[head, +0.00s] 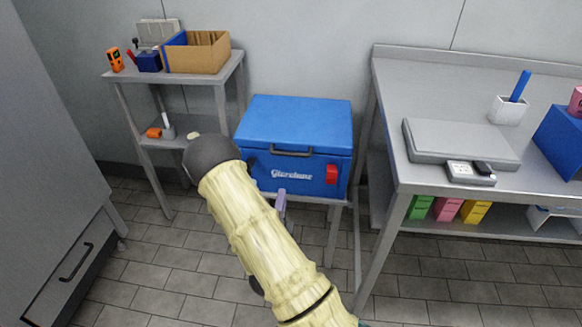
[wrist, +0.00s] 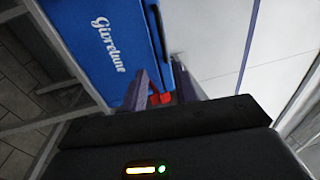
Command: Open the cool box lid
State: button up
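The blue cool box (head: 300,122) stands in the middle of the head view with its lid shut. A dark handle (head: 291,152) runs along the front of the lid, and a red latch (head: 332,174) is on the right of the front face. My gripper (wrist: 161,72) is open, its two fingers apart. In the wrist view the red latch (wrist: 160,98) shows between the fingers, beside the box front (wrist: 105,45); I cannot tell whether they touch it. In the head view my arm hides most of my gripper, with one finger (head: 281,202) showing before the box.
A steel shelf stand (head: 222,84) with a cardboard box (head: 205,55) is on the left. A steel table (head: 420,85) with a scale (head: 455,141) stands close on the right. A grey cabinet (head: 45,150) is at far left. The tiled floor in front is clear.

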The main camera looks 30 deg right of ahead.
jog(key=shift+s+a+t, duration=0.15)
jog(key=shift+a+t, duration=0.15)
send_near(289, 153)
jog(key=x, duration=0.6)
jog(key=p+x, duration=0.1)
jog(key=x, duration=0.3)
jog(key=shift+f, duration=0.3)
grip_shut()
